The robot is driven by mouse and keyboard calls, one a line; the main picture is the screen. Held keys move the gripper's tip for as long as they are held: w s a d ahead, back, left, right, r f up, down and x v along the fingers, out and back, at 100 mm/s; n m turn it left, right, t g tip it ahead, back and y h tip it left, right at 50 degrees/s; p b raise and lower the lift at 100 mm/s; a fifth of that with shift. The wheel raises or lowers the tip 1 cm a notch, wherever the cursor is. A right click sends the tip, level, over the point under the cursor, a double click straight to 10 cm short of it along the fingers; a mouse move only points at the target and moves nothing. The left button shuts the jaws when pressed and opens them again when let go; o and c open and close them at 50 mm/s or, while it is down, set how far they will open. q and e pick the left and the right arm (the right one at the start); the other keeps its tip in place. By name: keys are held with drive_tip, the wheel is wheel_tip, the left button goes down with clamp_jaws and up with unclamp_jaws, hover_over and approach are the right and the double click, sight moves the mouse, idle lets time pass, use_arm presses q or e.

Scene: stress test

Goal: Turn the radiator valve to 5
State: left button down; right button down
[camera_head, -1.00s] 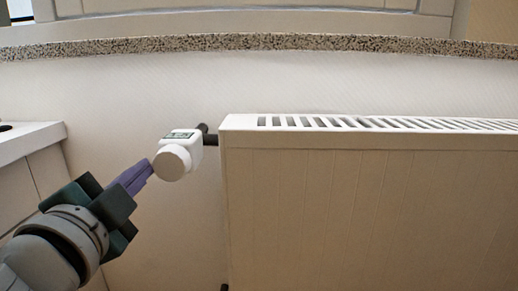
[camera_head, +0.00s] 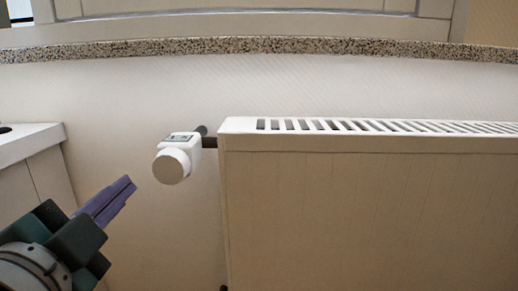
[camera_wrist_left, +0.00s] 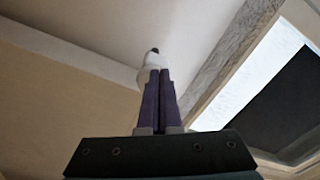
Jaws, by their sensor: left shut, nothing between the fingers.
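The white radiator valve (camera_head: 175,160) sits at the left end of the radiator (camera_head: 370,200), joined to it by a dark pipe. Its round knob faces me, and a small dark display is on its top. I cannot read any number on it. My left gripper (camera_head: 128,185) is shut and empty, with its purple fingers together. It is apart from the valve, to the lower left of it in the head view. In the left wrist view the shut fingers (camera_wrist_left: 160,75) partly hide the white valve (camera_wrist_left: 150,72) beyond them. My right gripper is not in view.
A white cabinet (camera_head: 35,170) stands at the left edge. A speckled stone sill (camera_head: 260,42) runs along the wall above the radiator. Bare wall (camera_head: 120,110) surrounds the valve on its left and above.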

sight(171, 167)
use_arm(q)
drive_tip(key=shift+s, duration=0.85)
wheel_tip(171, 167, down, 4)
drive_tip(key=d+n+b, duration=0.3)
drive_tip(key=n+b, duration=0.2)
drive_tip(key=b, duration=0.1)
drive_tip(key=w+n+b, duration=0.1)
drive_tip(key=w, duration=0.5)
drive_tip(key=shift+d+r, duration=0.2)
drive_tip(key=shift+d, duration=0.2)
drive_tip(key=shift+r, duration=0.35)
